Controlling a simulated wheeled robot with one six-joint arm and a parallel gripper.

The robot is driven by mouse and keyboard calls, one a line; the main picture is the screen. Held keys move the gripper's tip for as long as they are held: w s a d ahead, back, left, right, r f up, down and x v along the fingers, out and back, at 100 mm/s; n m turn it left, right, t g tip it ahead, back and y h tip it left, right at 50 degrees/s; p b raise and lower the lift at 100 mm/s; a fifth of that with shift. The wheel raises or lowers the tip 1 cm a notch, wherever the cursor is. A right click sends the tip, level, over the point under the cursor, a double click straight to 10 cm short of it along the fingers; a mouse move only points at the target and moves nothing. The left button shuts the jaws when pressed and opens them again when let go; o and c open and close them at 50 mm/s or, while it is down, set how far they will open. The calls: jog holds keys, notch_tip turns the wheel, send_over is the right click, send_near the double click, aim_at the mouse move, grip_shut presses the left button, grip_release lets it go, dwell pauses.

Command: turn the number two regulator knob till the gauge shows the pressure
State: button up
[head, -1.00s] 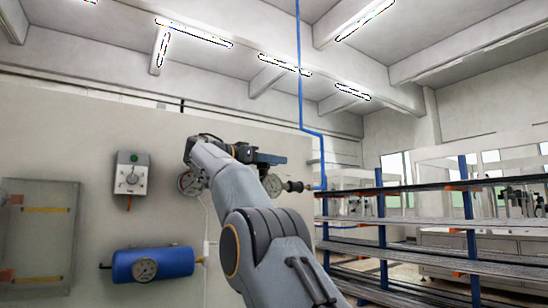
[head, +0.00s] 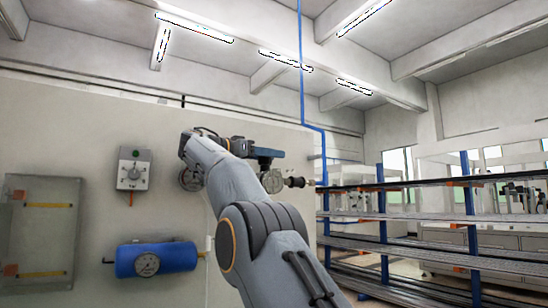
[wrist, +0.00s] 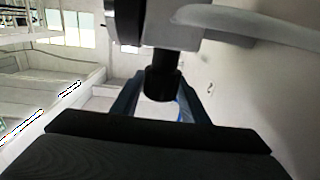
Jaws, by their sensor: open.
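In the wrist view my gripper (wrist: 160,88) is open, with one finger on each side of a black cylindrical knob (wrist: 162,82). I cannot tell whether the fingers touch it. The knob joins a pale regulator body (wrist: 150,36) with a dark part at its left. In the head view my arm hides much of the regulator line on the wall. One round gauge (head: 190,179) shows left of my arm and another gauge (head: 272,181) to its right. A dark knob-like end (head: 296,182) sticks out farther right. No number label or gauge reading is legible.
A grey control box (head: 133,169) with a green button and dial hangs on the wall. A blue tank (head: 180,255) with a gauge is below it. A wall panel (head: 40,235) is at far left. Racks (head: 430,210) stand at the right.

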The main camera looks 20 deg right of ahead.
jog(key=v, duration=0.6)
